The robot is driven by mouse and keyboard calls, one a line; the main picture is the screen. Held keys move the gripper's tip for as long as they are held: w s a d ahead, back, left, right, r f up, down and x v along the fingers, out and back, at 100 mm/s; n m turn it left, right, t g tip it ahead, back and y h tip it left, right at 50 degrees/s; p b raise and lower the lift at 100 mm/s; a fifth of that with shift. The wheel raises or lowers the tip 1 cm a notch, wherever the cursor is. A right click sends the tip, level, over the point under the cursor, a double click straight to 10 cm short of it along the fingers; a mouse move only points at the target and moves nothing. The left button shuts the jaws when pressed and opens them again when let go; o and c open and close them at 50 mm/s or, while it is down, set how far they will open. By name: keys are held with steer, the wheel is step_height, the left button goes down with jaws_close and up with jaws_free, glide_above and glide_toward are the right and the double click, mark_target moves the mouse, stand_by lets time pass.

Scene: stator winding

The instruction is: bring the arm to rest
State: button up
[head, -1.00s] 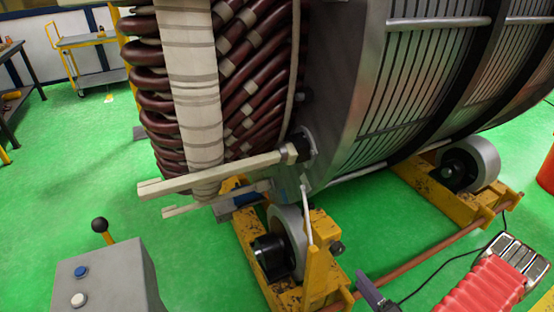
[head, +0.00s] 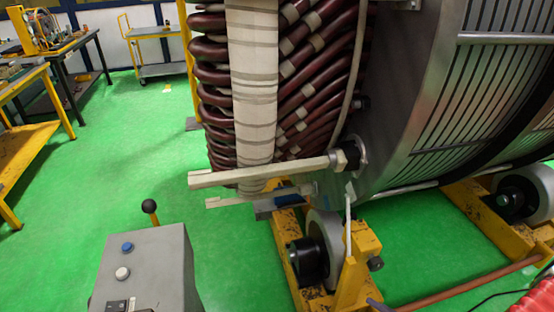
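My gripper is not in view, so its state does not show. A red ribbed thing (head: 535,303) is cut off at the lower right corner; I cannot tell whether it belongs to my arm. The stator (head: 410,110) is a large grey cylinder with slotted side panels, filling the right half. Its end shows dark red coils (head: 325,75) with pale ties, and a wide cream wrapped band (head: 253,90) runs down over them. A pale bar (head: 260,174) juts left from a black and metal fitting near the stator's lower edge.
Yellow roller stands (head: 355,268) carry the stator. A grey control box (head: 150,270) with blue and white buttons and a black-knobbed lever stands at lower left. Workbenches (head: 35,75) line the left, and a trolley (head: 160,68) stands behind. Green floor (head: 110,165) between is clear.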

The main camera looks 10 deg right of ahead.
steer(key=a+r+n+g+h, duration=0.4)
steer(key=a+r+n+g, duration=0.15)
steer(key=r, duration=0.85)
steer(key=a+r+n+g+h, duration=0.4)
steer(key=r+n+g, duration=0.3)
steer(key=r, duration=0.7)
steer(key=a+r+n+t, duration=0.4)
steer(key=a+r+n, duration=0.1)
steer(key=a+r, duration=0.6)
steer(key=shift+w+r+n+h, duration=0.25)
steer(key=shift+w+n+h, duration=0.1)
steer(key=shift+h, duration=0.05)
